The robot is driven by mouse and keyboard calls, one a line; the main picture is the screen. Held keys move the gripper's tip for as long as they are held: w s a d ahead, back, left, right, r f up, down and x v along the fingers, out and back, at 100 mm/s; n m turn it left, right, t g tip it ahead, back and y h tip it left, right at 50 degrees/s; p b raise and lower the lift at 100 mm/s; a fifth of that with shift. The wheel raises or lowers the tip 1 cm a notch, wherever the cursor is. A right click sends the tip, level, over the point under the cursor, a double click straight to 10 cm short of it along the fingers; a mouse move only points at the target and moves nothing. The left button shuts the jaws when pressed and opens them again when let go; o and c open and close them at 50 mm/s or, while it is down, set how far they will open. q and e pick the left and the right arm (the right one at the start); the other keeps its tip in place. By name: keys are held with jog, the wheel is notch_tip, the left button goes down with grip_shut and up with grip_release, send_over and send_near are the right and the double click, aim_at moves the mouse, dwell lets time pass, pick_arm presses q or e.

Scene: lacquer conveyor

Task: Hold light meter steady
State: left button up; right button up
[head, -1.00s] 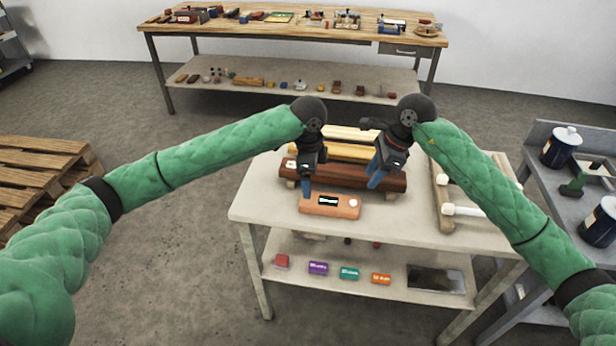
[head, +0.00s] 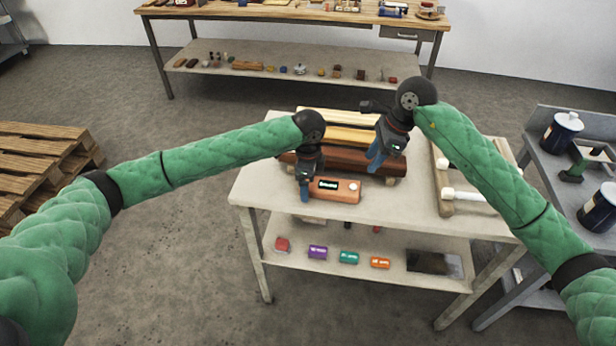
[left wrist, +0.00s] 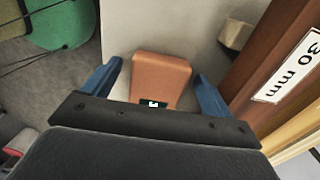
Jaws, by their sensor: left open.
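The light meter (head: 336,191) is an orange box with a dark, lit display and a round white knob. It lies flat near the front edge of the table. My left gripper (head: 305,191) is open at the meter's left end. In the left wrist view the meter (left wrist: 161,75) lies between the two spread blue fingers of this gripper (left wrist: 158,85), with a gap on each side. My right gripper (head: 375,157) hangs over the dark brown bar, right of the meter; its finger gap is not clear.
Behind the meter lie a dark brown bar (head: 340,164) and paler bars; one in the left wrist view carries a "30 mm" label (left wrist: 287,68). A wooden frame with white rollers (head: 462,193) stands at right. The table's lower shelf (head: 300,240) holds small coloured blocks.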

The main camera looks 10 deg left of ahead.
pick_arm(q)
jog(key=c, duration=1)
jog(key=shift+c, duration=1)
pick_arm(e)
jog(key=shift+c, duration=1)
grip_shut()
